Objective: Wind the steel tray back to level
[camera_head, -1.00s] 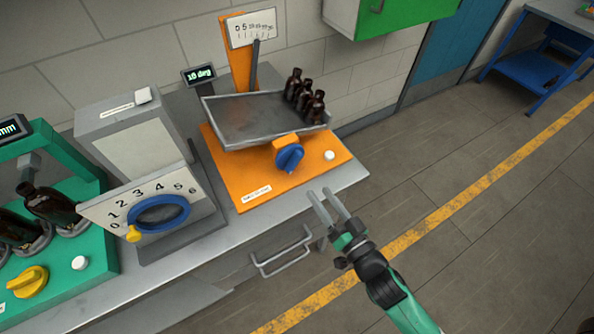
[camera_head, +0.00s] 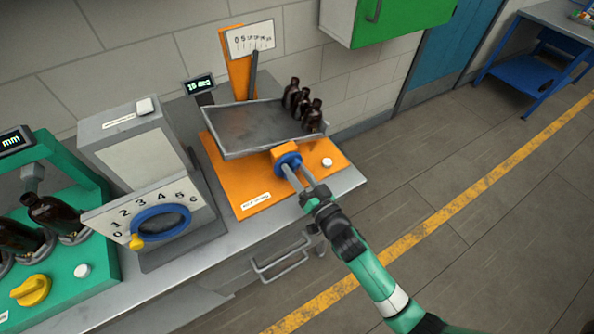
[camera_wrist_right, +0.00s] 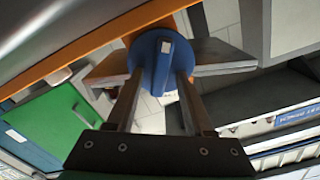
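The steel tray (camera_head: 255,128) sits tilted on an orange stand (camera_head: 236,184), with several amber bottles (camera_head: 304,105) standing at its right end. A small display (camera_head: 199,85) beside it seems to read 10 deg, though the digits are blurred. A blue knob (camera_head: 286,160) is on the stand's front, below the tray. My right gripper (camera_head: 297,168) is at the knob. In the wrist view its two fingers (camera_wrist_right: 161,76) lie apart on either side of the blue knob's raised grip (camera_wrist_right: 165,62), with gaps showing. My left gripper is out of view.
A white button (camera_head: 327,162) is right of the knob. A grey machine with a blue ring dial (camera_head: 160,222) stands to the left, beyond it a green machine (camera_head: 92,294) with bottles. The green cabinet (camera_head: 407,18) hangs at the back.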

